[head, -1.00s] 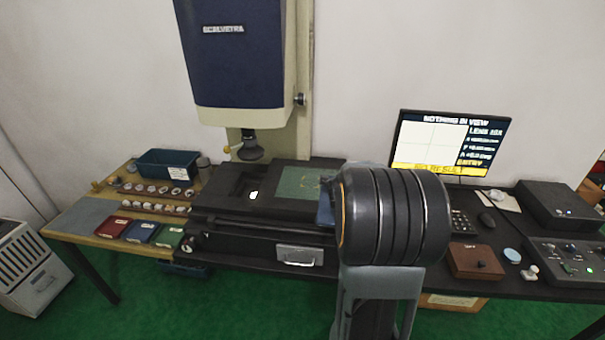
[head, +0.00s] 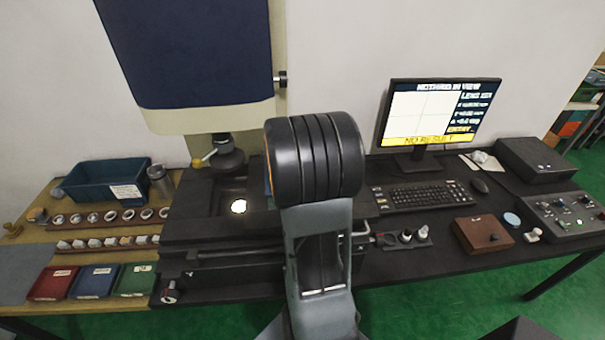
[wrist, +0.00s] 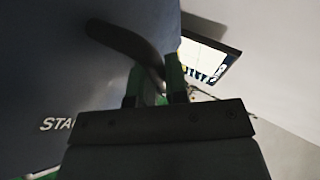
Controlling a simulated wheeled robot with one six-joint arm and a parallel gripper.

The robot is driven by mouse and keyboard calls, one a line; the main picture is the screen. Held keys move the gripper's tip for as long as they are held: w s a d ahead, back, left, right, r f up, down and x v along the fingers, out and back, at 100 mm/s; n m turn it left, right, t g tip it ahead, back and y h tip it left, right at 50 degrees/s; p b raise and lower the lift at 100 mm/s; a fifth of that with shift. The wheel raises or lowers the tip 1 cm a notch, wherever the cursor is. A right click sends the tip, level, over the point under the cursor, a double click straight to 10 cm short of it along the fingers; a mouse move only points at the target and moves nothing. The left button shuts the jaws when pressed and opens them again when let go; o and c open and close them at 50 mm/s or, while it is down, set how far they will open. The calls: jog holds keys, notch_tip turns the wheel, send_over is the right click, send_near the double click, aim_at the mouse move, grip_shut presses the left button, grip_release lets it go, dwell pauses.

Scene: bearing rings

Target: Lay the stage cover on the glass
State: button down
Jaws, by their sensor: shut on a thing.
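The stage cover (wrist: 60,70) is a dark blue panel filling the left of the wrist view, with white letters starting "STA" and a dark curved handle (wrist: 122,38). My gripper (wrist: 155,78), with green fingers, is shut on this handle and holds the cover close to the camera. In the head view my arm hides the gripper and nearly all of the cover. The measuring stage (head: 205,230) stands under the lens head (head: 228,158). A bright lit spot (head: 238,206) shows on its glass area. The part of the stage to the right is hidden behind my arm.
The blue machine head (head: 190,60) hangs over the stage. A blue bin (head: 95,185), rows of rings and coloured trays (head: 95,282) are at left. The monitor (head: 440,112), keyboard (head: 425,197), wooden box (head: 482,234) and control box (head: 562,216) are at right.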

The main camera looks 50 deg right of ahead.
jog(key=shift+f+b, duration=0.8)
jog(key=shift+f, duration=1.95)
jog(key=c, duration=1.1)
grip_release()
jog(key=shift+a, duration=0.1)
jog(key=shift+s, duration=0.1)
